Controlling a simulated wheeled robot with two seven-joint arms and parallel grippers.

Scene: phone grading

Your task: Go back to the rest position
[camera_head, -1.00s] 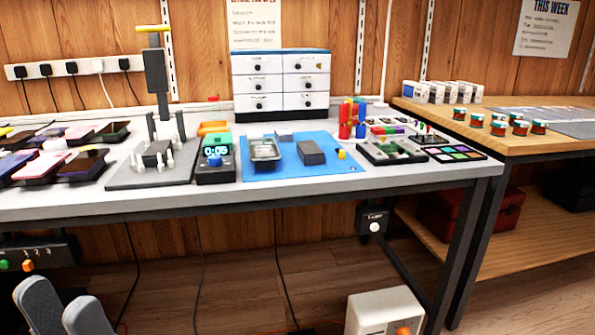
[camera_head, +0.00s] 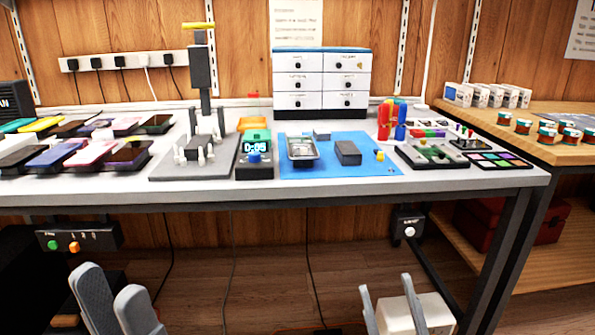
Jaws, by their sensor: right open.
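My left gripper (camera_head: 116,290) shows at the lower left, below and in front of the workbench (camera_head: 420,181). Its two grey fingers stand apart with nothing between them. My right gripper (camera_head: 389,300) shows at the bottom, right of the middle, also below the bench top. Its two grey fingers are spread, and no object is seen held between them. The white box on the floor shows behind it. Both grippers are clear of the things on the bench.
The bench holds phones on dark stands (camera_head: 85,154), a press (camera_head: 205,75), a timer (camera_head: 254,160), a blue mat (camera_head: 300,172) and a drawer cabinet (camera_head: 320,85). A white box (camera_head: 430,312) stands on the floor. A wooden table (camera_head: 520,140) adjoins at right.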

